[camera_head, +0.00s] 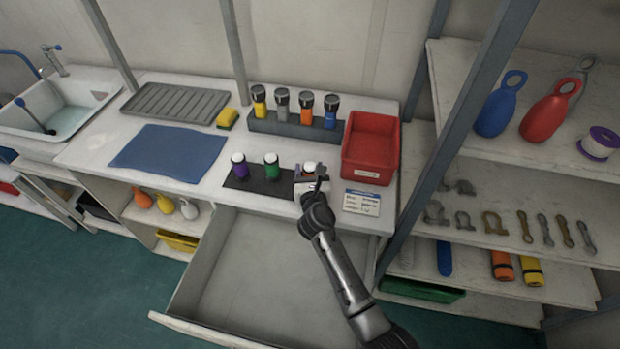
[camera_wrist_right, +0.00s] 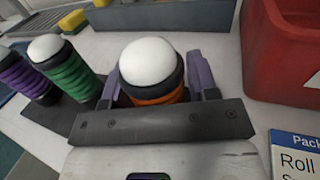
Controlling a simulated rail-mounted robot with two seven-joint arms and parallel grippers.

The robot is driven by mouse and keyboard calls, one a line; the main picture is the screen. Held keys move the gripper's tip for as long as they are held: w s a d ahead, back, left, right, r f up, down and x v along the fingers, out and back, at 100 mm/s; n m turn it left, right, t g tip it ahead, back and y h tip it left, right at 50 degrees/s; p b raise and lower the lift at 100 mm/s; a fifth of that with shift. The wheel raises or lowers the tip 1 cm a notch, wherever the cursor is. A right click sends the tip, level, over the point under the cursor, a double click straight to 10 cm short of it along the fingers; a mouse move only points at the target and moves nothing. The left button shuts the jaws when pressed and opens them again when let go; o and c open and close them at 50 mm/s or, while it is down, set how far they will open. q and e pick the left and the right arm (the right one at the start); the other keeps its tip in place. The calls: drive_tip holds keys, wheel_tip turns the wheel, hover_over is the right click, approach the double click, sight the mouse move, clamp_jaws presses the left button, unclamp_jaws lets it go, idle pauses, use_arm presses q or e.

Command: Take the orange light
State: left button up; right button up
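An orange light (camera_head: 309,168) with a white dome top stands upright at the right end of a dark mat (camera_head: 256,186) on the counter. My right gripper (camera_head: 311,181) is at it. In the right wrist view the fingers of my right gripper (camera_wrist_right: 158,92) are on either side of the orange ribbed body (camera_wrist_right: 160,97), very close to it; whether they press on it I cannot tell. The light's lower part is hidden by the gripper. Another orange-bodied light (camera_head: 307,108) stands in the grey rack (camera_head: 290,128) behind. My left gripper is not in view.
A green light (camera_head: 271,168) and a purple light (camera_head: 239,167) stand left of the orange one. A red bin (camera_head: 371,148) and a printed card (camera_head: 361,202) are close on the right. An open, empty drawer (camera_head: 255,265) lies below the counter. A blue cloth (camera_head: 169,152) is farther left.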

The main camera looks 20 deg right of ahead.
drive_tip(key=c, duration=0.6)
drive_tip(key=shift+c, duration=0.5)
drive_tip(key=shift+r, duration=0.1)
